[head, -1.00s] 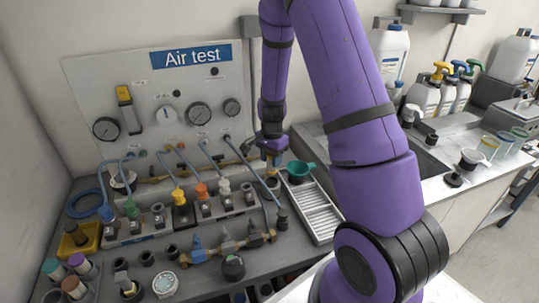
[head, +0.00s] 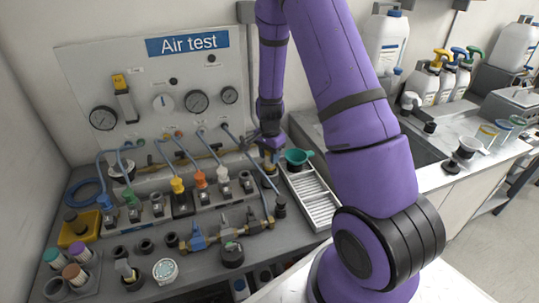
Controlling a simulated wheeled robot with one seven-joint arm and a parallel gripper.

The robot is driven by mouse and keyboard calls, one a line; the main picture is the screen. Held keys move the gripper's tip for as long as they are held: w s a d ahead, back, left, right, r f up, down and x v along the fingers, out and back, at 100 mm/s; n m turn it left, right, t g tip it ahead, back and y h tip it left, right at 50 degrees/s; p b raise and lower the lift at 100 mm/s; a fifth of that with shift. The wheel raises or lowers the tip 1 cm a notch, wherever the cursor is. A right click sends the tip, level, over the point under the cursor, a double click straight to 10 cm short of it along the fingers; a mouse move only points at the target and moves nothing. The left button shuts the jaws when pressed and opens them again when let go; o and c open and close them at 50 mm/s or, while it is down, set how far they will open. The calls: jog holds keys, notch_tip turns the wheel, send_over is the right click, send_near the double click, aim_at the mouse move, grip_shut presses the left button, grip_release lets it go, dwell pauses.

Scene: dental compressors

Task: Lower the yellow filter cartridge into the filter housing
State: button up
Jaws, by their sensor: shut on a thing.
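My gripper (head: 269,152) is at the back of the bench, in front of the lower right corner of the test panel. It is small in the head view and points down. It is shut on the yellow filter cartridge (head: 269,166), of which only a small yellowish part shows below the fingers. The filter housing (head: 271,182) appears as a small round cup directly under it. The cartridge looks upright and lined up with the cup. I cannot tell whether its lower end is inside the rim.
A teal funnel (head: 297,157) stands close to the right of my gripper, by a white slatted tray (head: 316,200). The Air test panel (head: 150,95) rises behind.

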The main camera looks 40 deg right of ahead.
aim_at(269, 163)
jog(key=shift+a+f, duration=0.1)
dwell(0.6)
jog(key=shift+f, duration=2.05)
jog(key=shift+r, duration=0.2)
jog(key=shift+r, duration=0.5)
jog(key=shift+f, duration=0.35)
